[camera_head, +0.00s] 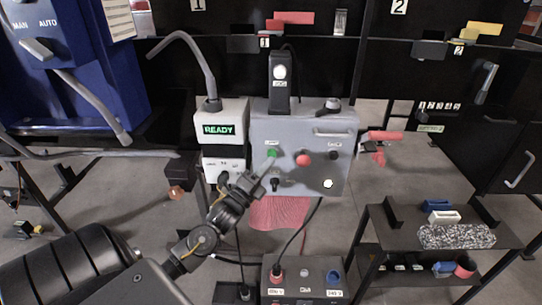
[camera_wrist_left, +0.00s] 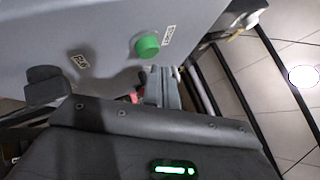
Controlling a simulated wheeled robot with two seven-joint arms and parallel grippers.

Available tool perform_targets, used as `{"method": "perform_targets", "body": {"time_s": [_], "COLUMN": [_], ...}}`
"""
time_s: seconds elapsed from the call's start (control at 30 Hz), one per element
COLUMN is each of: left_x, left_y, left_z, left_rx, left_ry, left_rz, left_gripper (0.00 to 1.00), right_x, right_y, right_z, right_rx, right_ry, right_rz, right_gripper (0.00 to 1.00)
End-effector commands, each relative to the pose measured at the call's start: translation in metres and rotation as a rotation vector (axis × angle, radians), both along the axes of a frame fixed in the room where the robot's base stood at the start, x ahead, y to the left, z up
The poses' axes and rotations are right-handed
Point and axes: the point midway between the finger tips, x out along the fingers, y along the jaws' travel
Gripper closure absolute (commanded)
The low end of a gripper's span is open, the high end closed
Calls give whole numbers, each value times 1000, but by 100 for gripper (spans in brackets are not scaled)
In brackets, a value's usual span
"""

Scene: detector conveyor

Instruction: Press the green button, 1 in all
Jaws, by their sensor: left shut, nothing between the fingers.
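The green button (camera_head: 271,153) sits on the left part of the grey control box's front face. It also shows in the left wrist view (camera_wrist_left: 147,46) as a round green knob beside a small white label. My left gripper (camera_head: 268,166) is shut and empty, its fingertips just below the green button in the head view. In the left wrist view the fingertips (camera_wrist_left: 161,75) end close to the button; I cannot tell whether they touch it. My right gripper is not in view.
The grey box (camera_head: 345,150) also carries a red button (camera_head: 303,159), a dark knob (camera_head: 333,155) and a black switch (camera_head: 274,184). A white unit reading READY (camera_head: 219,129) stands to its left. A shelf (camera_head: 395,235) with small parts is at the right.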

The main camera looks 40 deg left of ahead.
Motion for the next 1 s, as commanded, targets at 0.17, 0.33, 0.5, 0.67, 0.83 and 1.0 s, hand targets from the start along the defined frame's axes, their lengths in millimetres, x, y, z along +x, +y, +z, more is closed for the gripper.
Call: {"method": "perform_targets", "body": {"time_s": [0.17,0.33,0.5,0.67,0.83,1.0], "left_x": [0,0,0,0,3,7], "left_y": [0,0,0,0,2,5], "left_z": [0,0,0,0,0,1], "left_rx": [0,0,0,0,0,0], "left_ry": [0,0,0,0,0,-1], "left_rz": [0,0,0,0,0,0], "left_gripper": [100,100,100,100,100,100], "right_x": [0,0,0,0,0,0], "right_y": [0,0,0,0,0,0], "right_z": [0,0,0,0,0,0], "right_rx": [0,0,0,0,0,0], "right_ry": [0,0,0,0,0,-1], "right_rz": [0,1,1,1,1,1], "right_gripper": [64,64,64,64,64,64]}}
